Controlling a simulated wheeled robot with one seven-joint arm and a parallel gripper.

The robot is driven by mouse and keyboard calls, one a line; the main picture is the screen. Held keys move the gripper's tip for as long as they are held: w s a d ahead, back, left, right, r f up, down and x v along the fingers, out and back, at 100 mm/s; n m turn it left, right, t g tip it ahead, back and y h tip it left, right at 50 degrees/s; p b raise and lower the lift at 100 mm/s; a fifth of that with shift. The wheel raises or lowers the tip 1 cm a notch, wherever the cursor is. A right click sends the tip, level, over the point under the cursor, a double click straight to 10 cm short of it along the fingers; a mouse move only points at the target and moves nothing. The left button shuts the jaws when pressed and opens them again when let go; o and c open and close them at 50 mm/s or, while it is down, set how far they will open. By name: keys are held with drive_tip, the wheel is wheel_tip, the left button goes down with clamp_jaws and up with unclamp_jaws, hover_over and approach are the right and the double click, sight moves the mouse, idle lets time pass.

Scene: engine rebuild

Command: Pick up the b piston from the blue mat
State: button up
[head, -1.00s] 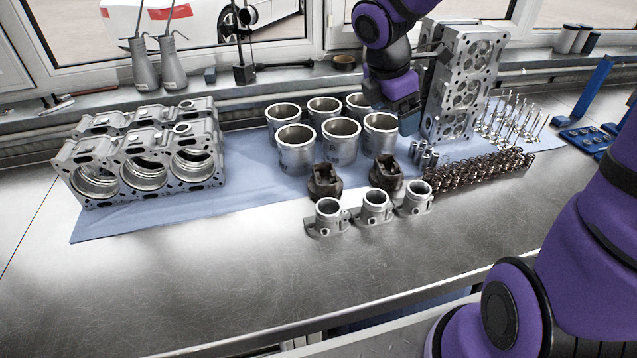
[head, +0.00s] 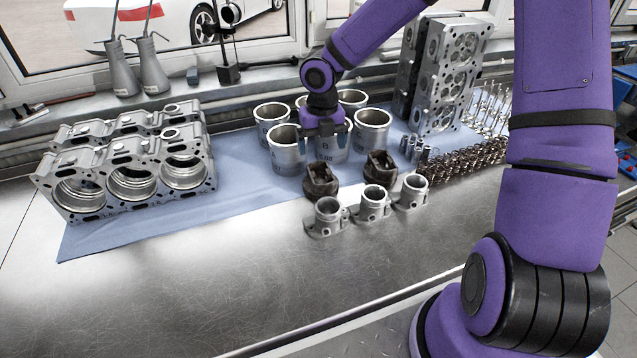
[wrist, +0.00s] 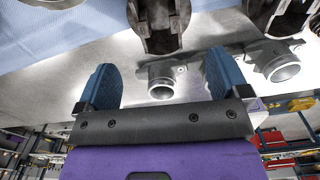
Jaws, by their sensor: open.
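Several silver cylindrical cups stand on the blue mat (head: 230,200), open at the top. The front middle one (head: 333,152) shows faint markings that look like a B, partly hidden by my gripper (head: 325,128). Other cups stand to its left (head: 287,152) and right (head: 371,130). Two dark brown parts (head: 321,181) (head: 380,168) stand in front of the cups. I cannot tell for certain which part is the b piston. My gripper is over the front middle cup. In the wrist view my gripper (wrist: 162,80) is open, with its blue finger pads apart and nothing held between them.
An engine block (head: 130,170) stands at the left and cylinder heads (head: 440,80) at the back right. Three flanged housings (head: 373,203) sit just in front of the dark parts. The front bench is clear.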

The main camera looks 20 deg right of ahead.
sight(321, 182)
wheel_tip(321, 182, down, 10)
drive_tip(key=shift+a+f, duration=0.1)
idle(0.5)
drive_tip(key=shift+c, duration=0.4)
drive_tip(key=c, duration=1.2)
